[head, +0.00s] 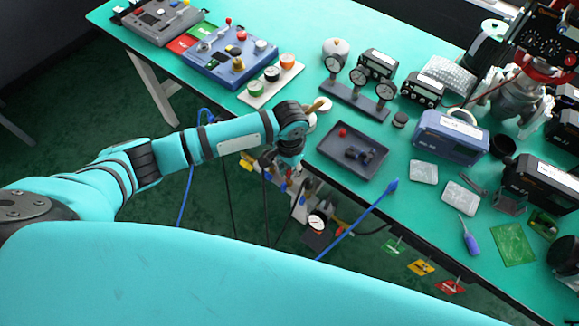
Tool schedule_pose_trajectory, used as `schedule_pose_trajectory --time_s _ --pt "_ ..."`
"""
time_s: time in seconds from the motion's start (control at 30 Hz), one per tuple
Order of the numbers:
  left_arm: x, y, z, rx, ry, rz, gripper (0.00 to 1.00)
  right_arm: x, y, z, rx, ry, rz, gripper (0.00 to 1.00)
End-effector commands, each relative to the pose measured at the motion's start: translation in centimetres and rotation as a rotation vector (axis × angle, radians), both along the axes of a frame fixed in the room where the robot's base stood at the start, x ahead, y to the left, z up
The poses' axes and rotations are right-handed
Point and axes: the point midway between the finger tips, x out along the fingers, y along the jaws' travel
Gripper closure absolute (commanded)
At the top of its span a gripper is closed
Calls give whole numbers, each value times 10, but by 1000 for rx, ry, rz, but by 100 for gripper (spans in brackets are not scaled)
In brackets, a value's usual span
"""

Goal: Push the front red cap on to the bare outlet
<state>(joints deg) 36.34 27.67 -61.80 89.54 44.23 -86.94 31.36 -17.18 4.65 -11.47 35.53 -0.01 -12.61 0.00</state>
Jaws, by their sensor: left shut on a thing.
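My left gripper (284,168) points down just off the front edge of the table, above the valve positioner assembly (303,208). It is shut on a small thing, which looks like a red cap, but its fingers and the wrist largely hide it. Another red cap (343,132) lies in the dark grey tray (372,171) on the table, to the right of my gripper. The bare outlet is too small and too covered to make out. A round gauge (318,220) shows on the assembly. My right gripper is not in view.
Black fittings (358,153) lie in the tray. A blue hose (358,215) crosses to the right of the assembly. A gauge stand (355,98) and a button strip (271,82) stand behind. Coloured tags (421,267) hang along the table's front edge.

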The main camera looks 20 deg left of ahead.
Motion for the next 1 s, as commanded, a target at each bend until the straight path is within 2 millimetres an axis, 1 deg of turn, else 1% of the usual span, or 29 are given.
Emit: schedule_pose_trajectory --time_s 0.93,0.97,1.0 --pt "0 0 -13 0 0 -1 93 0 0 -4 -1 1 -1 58" --pt "0 0 -12 0 0 -1 80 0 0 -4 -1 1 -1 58" --pt "0 0 -12 0 0 -1 75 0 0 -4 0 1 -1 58"
